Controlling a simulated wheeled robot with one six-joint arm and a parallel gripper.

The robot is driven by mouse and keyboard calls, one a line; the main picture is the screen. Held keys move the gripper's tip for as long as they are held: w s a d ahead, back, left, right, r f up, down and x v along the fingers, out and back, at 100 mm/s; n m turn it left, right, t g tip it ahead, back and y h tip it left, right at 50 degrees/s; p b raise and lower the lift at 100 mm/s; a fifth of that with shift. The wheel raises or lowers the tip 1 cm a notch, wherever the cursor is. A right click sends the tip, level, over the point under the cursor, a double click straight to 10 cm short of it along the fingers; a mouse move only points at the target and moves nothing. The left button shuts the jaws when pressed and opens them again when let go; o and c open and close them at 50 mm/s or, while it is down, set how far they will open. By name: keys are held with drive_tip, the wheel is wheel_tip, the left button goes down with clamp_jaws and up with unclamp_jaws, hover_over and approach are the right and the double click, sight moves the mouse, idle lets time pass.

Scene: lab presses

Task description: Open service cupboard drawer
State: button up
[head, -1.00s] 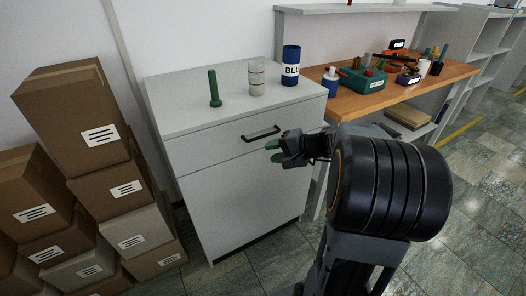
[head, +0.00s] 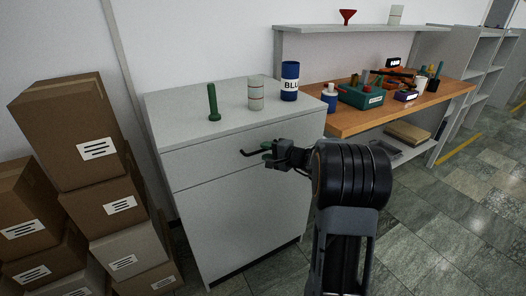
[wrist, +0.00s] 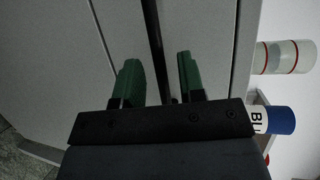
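The service cupboard (head: 235,215) is a light grey cabinet in the middle of the head view. Its drawer (head: 205,162) at the top looks closed, with a black bar handle (head: 250,153). My gripper (head: 268,152) is at the right part of the handle. In the wrist view my gripper (wrist: 160,82) has its two green fingers apart, with the handle bar (wrist: 153,35) running between them. The bar does not visibly touch either finger. The handle's right end is hidden behind my gripper in the head view.
On the cupboard top stand a green bottle-like item (head: 213,102), a white jar with red bands (head: 255,93) and a blue container (head: 290,82). Stacked cardboard boxes (head: 97,180) stand close on the left. A wooden workbench (head: 390,112) adjoins on the right. The right floor is clear.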

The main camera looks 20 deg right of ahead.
drive_tip(key=shift+x, duration=1.05)
clamp_jaws()
